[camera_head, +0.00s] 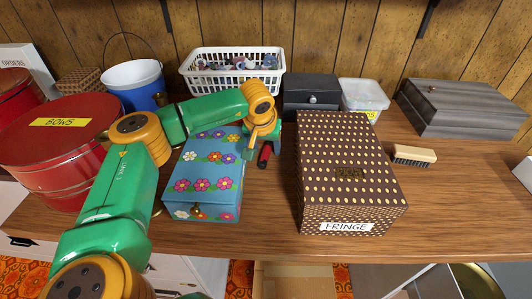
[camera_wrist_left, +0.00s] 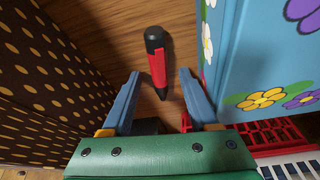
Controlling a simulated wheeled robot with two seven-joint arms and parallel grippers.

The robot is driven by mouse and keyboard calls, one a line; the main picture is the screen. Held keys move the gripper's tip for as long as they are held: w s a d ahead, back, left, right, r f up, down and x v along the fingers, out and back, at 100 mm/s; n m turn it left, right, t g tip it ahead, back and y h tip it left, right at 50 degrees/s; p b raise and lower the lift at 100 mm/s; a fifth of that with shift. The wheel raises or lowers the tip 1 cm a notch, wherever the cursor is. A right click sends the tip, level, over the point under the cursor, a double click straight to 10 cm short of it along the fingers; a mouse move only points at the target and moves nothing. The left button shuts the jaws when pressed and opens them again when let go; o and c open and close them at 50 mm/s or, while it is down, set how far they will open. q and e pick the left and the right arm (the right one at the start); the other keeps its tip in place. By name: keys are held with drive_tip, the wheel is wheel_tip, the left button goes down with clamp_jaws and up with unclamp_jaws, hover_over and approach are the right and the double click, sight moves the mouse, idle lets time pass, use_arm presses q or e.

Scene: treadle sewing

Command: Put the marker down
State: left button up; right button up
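The marker (camera_wrist_left: 157,65), red with a black end and a dark tip, rests on the wooden table in the gap between the blue flowered box and the brown dotted box. It also shows in the head view (camera_head: 264,156), partly hidden by my gripper. My left gripper (camera_head: 259,144) reaches down over this gap. In the left wrist view its two blue-grey fingers (camera_wrist_left: 160,74) are spread wide, with the marker in line between and beyond their tips. I see no finger touching it. My right gripper is in neither view.
The flowered box (camera_head: 205,178) and the dotted FRINGE box (camera_head: 347,170) flank the gap closely. Behind stand a white basket (camera_head: 205,84), a black box (camera_head: 309,97) and a clear tub (camera_head: 364,96). A brush (camera_head: 414,155) lies right; the table's front right is clear.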

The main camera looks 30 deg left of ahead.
use_arm(q)
clamp_jaws()
